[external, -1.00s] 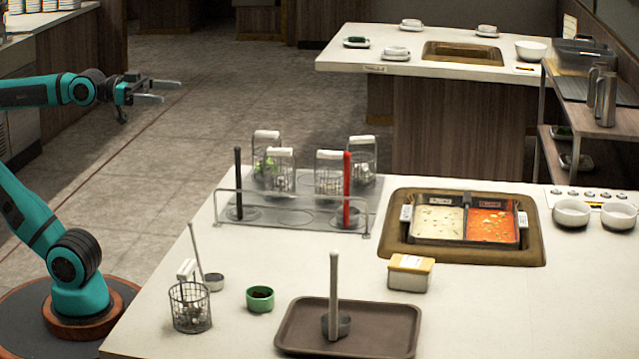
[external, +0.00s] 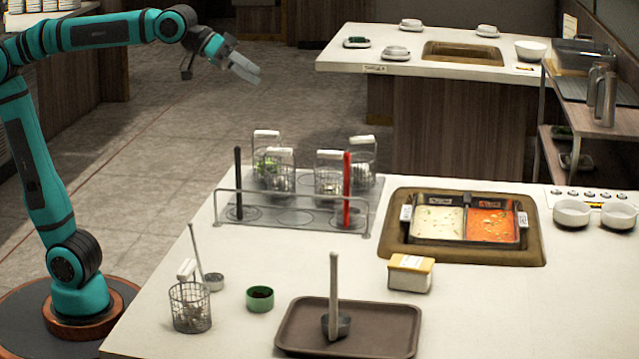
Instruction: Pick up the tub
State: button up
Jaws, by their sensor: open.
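The tub (external: 409,274) is a small white box with a yellow lid and a white label. It stands upright on the white counter, in front of the two-part pot and behind the brown tray. My gripper (external: 247,68) is open and empty. It is in the air at the upper left, tilted down to the right, well apart from the tub.
A grey rack (external: 290,216) with wire baskets and a black and a red handle stands left of the pot (external: 465,220). A brown tray (external: 290,330) holds an upright ladle (external: 334,280). A green cup (external: 260,298) and a wire basket (external: 190,308) are at the front left.

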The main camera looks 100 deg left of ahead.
jog(key=w+d+f+n+g, duration=0.1)
jog(key=w+d+n+g, duration=0.2)
jog(key=w, duration=0.9)
jog(key=n+g, duration=0.8)
jog(key=g, duration=0.1)
send_over(411, 262)
notch_tip(411, 262, down, 22)
jog(key=shift+y, duration=0.3)
jog(key=f, duration=1.1)
jog(key=shift+w+f, duration=0.2)
jog(key=shift+w, duration=0.05)
jog(key=shift+s+f, duration=0.2)
jog(key=shift+f, duration=2.4)
jog(key=c, duration=1)
jog(key=shift+r, duration=0.1)
